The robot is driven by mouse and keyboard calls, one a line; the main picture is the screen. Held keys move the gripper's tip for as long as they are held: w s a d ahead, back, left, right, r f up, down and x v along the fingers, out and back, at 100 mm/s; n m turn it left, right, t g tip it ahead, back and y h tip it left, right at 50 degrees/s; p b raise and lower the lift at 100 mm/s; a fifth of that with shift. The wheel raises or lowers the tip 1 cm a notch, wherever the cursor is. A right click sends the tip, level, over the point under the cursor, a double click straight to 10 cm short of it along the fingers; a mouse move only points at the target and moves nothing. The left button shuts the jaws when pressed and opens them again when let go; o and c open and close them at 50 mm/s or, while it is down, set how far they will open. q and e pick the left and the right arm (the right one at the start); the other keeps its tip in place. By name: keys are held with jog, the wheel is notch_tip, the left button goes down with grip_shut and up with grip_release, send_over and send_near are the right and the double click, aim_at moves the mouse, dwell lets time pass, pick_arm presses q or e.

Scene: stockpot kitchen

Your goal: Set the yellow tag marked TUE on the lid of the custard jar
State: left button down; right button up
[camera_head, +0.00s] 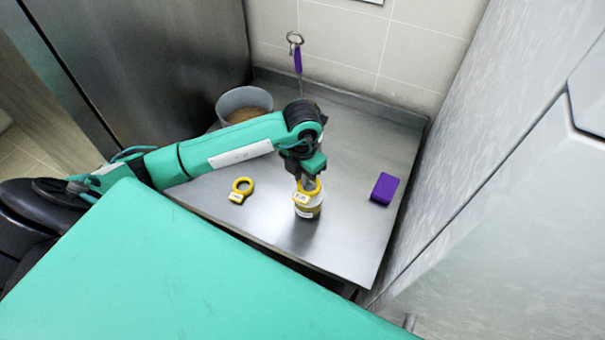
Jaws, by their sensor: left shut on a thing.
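My left gripper (308,181) points down over the jar (308,211), shut on a yellow ring-shaped tag (315,192) with a small white label. The tag is at the top of the jar. I cannot tell whether it touches the lid, which the tag and gripper hide. The jar stands upright on the steel counter, with pale and yellowish bands on its side. A second yellow ring tag (242,186) with a white label lies on the counter to the left. The writing on both labels is too small to read surely. My right gripper is not in view.
The steel counter (345,245) is clear in front of the jar. A purple block (384,188) lies to the right. A grey pot (243,98) with brownish contents stands at the back left, partly behind my arm. A purple-handled utensil (298,62) stands at the back wall.

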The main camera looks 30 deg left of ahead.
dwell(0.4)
pick_arm(q)
jog(key=shift+r, duration=0.15)
dwell(0.5)
jog(key=shift+f+b, duration=0.3)
jog(key=shift+b, duration=0.15)
jog(key=shift+s+f, duration=0.15)
jog(key=shift+f, duration=0.1)
